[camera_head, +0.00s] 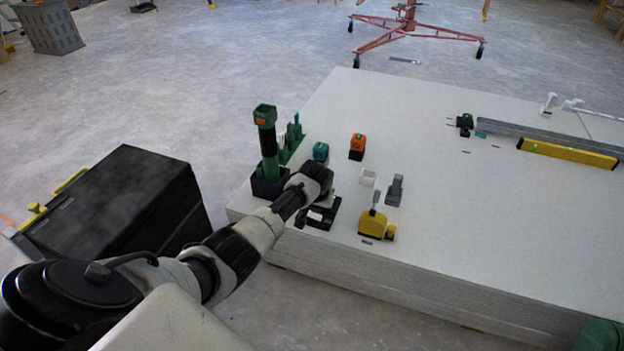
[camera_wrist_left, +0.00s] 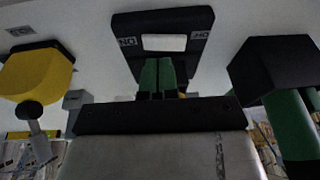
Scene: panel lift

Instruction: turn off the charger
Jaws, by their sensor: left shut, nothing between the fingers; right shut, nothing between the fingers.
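The charger (camera_head: 327,216) is a low black unit near the left corner of the white panel stack, partly hidden by my left arm. In the left wrist view the charger (camera_wrist_left: 188,24) is a black block with a pale rectangle (camera_wrist_left: 163,43) in its face and small white lettering on both sides. My left gripper (camera_wrist_left: 158,78) has green fingers, shut and empty, in front of the charger's pale rectangle. I cannot tell whether they touch. In the head view my left wrist hides its fingers. Only a green part of my right gripper (camera_head: 600,336) shows at the bottom right corner.
A black holder (camera_head: 268,187) with an upright green-and-black tool (camera_head: 267,145) stands left of the charger. A yellow tool (camera_head: 372,223) stands right of it. Teal (camera_head: 320,151) and orange (camera_head: 357,146) blocks are behind. The panel's middle (camera_head: 470,210) is clear.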

